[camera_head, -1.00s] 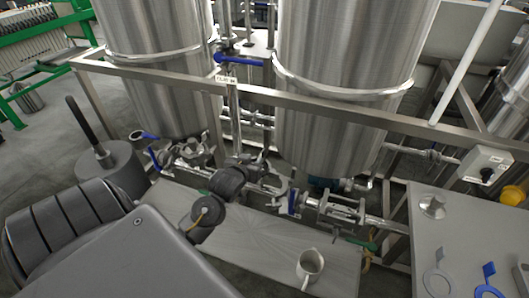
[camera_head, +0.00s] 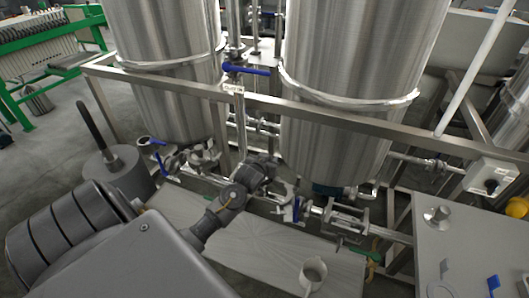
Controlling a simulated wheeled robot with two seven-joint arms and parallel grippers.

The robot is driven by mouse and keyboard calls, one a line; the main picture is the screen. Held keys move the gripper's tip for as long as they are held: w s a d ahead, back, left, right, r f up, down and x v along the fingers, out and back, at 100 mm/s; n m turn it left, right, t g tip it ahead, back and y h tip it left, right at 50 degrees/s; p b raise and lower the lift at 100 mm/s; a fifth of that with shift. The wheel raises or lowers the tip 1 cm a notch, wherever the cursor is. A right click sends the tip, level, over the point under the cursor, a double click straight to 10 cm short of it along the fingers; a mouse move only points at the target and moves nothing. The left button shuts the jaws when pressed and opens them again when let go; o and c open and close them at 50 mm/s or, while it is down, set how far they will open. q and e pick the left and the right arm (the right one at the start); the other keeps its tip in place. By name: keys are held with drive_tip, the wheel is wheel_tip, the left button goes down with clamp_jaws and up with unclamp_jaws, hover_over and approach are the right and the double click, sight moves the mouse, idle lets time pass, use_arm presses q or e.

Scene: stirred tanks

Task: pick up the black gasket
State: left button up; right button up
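I cannot make out a black gasket for certain in the head view. My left arm comes in from the lower left, and its dark wrist and gripper (camera_head: 262,170) are over the pipework in front of the two steel tanks. The wrist hides part of the pipes behind it. The fingers are too small and dark to tell whether they are open or shut. My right gripper is not in view.
A low grey bench (camera_head: 257,248) runs below the pipes, with a metal jug (camera_head: 313,273) near its right end. A grey table (camera_head: 425,245) at right carries a steel fitting (camera_head: 437,217) and blue-handled parts. A steel frame rail (camera_head: 300,104) crosses before the tanks (camera_head: 345,150).

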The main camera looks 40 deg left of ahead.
use_arm(q)
drive_tip(key=shift+w+a+f, duration=0.15)
drive_tip(key=shift+w, duration=0.2)
clamp_jaws()
drive_tip(key=shift+r, duration=0.75)
drive_tip(key=s+d+r, duration=0.7)
drive_tip(key=s+r, duration=0.4)
drive_tip(key=s, duration=0.1)
drive_tip(key=shift+r, duration=0.3)
